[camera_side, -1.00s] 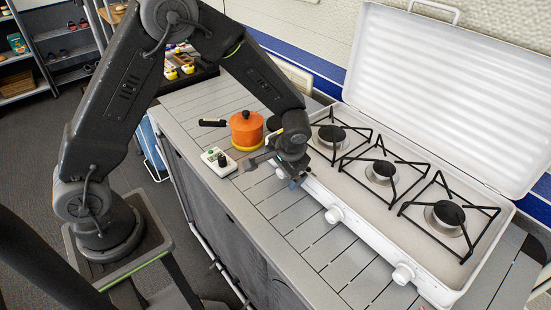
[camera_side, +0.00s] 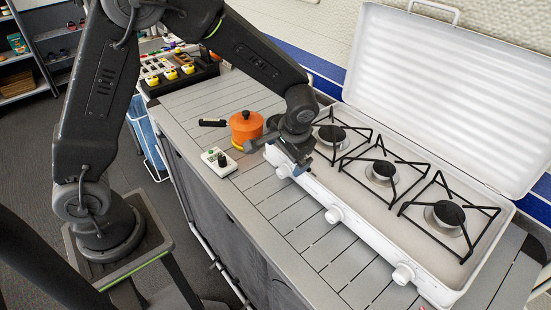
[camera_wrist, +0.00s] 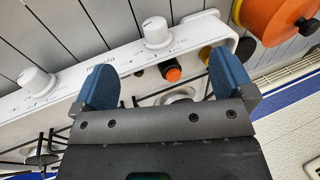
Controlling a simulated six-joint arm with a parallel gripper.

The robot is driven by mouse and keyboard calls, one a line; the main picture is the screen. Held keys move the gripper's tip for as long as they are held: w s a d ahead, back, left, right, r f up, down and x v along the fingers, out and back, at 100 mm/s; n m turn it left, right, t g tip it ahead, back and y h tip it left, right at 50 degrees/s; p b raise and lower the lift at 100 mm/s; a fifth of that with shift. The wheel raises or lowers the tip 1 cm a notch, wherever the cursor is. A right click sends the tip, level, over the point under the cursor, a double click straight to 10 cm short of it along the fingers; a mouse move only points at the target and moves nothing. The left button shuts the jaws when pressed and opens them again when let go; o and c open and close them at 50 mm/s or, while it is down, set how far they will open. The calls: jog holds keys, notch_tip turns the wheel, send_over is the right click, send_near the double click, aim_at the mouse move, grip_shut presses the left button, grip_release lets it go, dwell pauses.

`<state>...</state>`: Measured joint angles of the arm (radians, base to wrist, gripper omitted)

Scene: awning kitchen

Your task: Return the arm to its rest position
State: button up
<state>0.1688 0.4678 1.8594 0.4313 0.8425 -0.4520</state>
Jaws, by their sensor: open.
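My gripper (camera_side: 304,170) is open and empty. In the side view it hangs over the left front edge of the white camping stove (camera_side: 350,228), by the left burner and beside the orange pot (camera_side: 246,127). In the wrist view the two blue fingers of my gripper (camera_wrist: 165,84) stand wide apart above the stove's front panel. I cannot tell whether the fingertips touch the stove.
The stove's raised lid (camera_side: 450,90) stands behind the burners. A small white control box (camera_side: 218,162) lies on the grey slatted counter (camera_side: 262,215) left of my gripper. A black tray with yellow items (camera_side: 175,75) is at the back left. The counter's front strip is clear.

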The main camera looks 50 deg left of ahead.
jog(key=s+a+r+t+h, duration=0.2)
jog(key=s+r, duration=0.7)
jog(key=r, duration=0.4)
jog(key=s+r+t+h, duration=0.1)
jog(key=s+r, duration=0.3)
jog(key=s, duration=0.7)
jog(key=shift+s+d+r+t+h, duration=0.25)
jog(key=shift+d+t, duration=0.2)
jog(key=shift+t, duration=0.45)
jog(key=shift+w, duration=0.1)
jog(key=shift+c, duration=0.3)
